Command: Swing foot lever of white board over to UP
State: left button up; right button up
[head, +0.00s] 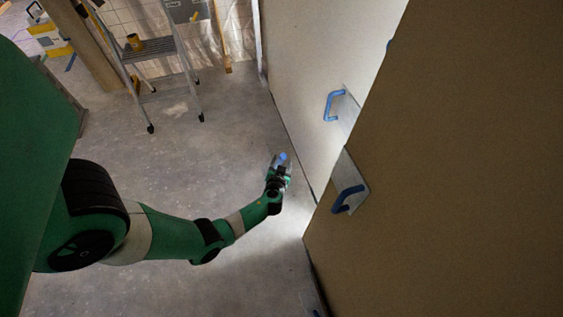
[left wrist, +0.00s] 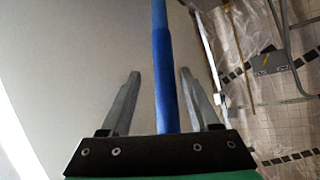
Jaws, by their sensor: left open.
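The white board (head: 300,60) stands upright at the upper right of the head view, with a blue handle (head: 335,105) on its face. My left gripper (head: 281,158) is low in front of this board, near its bottom edge. A blue bar (left wrist: 162,45), likely the foot lever, runs between the two open fingers of my left gripper (left wrist: 158,75) in the left wrist view. The fingers stand on either side of it with gaps. In the head view only a small blue tip (head: 283,156) shows at the gripper. The lever's lower end and any UP mark are hidden. My right gripper is out of view.
A brown board (head: 450,190) with a dark blue handle (head: 347,198) fills the right side, nearer me. A stepladder (head: 160,80) stands at the back left. The concrete floor (head: 190,160) between ladder and boards is clear.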

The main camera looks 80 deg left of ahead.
pick_arm(q)
jog(key=shift+a, duration=0.1)
jog(key=shift+s+d+r, duration=0.1)
jog(key=shift+d+r, duration=0.1)
jog(key=shift+d, duration=0.05)
jog(key=p+v, duration=0.5)
jog(key=v, duration=0.6)
